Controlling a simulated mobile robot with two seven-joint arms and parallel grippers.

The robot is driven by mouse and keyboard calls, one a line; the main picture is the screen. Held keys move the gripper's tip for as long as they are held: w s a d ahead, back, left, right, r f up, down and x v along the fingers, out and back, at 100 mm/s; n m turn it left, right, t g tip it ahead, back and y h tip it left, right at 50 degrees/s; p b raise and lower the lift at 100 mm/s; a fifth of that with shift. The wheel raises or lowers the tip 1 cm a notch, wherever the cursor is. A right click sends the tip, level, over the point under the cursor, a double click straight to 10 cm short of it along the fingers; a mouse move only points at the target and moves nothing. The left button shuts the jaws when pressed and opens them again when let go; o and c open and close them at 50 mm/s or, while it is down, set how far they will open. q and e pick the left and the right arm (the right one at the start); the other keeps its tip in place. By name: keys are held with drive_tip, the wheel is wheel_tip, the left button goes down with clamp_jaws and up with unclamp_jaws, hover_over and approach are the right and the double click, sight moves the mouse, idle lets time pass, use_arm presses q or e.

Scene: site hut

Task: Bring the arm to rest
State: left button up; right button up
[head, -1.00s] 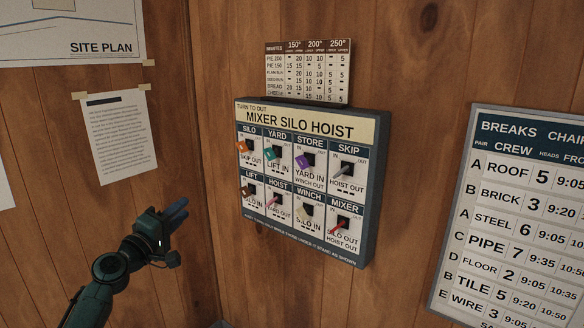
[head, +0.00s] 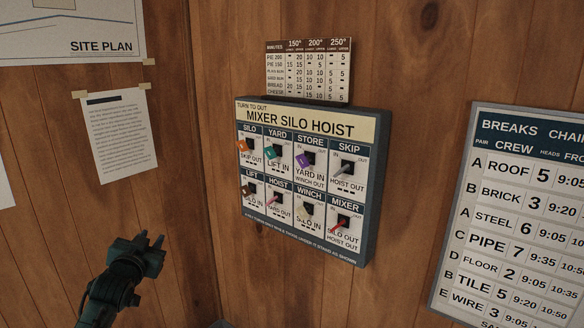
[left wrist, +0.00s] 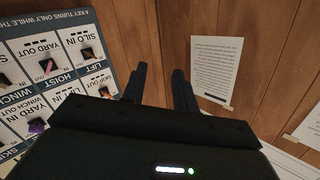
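My left gripper (head: 150,241) is in the lower left of the head view, in front of the wood wall and left of the switch board. It touches nothing that I can see. In the left wrist view its two dark fingers (left wrist: 159,88) stand apart with nothing between them. The switch board (head: 369,190), headed "MIXER SILO HOIST", hangs on the wall in the middle of the head view. It carries two rows of coloured keys, and it shows upside down at the left of the left wrist view (left wrist: 68,14). My right gripper is not in view.
A paper notice (head: 121,140) and a site plan (head: 70,25) are on the left wall. A small minutes chart (head: 308,72) sits above the switch board. A crew breaks board (head: 530,220) hangs at right. Open space surrounds the left gripper.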

use_arm(q)
drive_tip(key=s+d+f+g+h, duration=0.2)
drive_tip(key=s+d+f, duration=0.5)
drive_tip(key=f, duration=0.4)
drive_tip(key=s+d+f+g+h, duration=0.1)
drive_tip(key=s+d+f, duration=0.3)
drive_tip(key=s, duration=0.6)
drive_tip(key=s+d+f+g+h, duration=0.1)
drive_tip(key=s+d+f, duration=0.3)
drive_tip(key=s, duration=0.6)
drive_tip(key=s+d+f+g, duration=0.2)
drive_tip(key=s+d+f, duration=0.2)
drive_tip(key=s, duration=0.7)
drive_tip(key=shift+d+f+h, duration=0.2)
drive_tip(key=shift+d+h, duration=0.2)
drive_tip(key=shift+d, duration=0.05)
drive_tip(key=shift+s, duration=0.1)
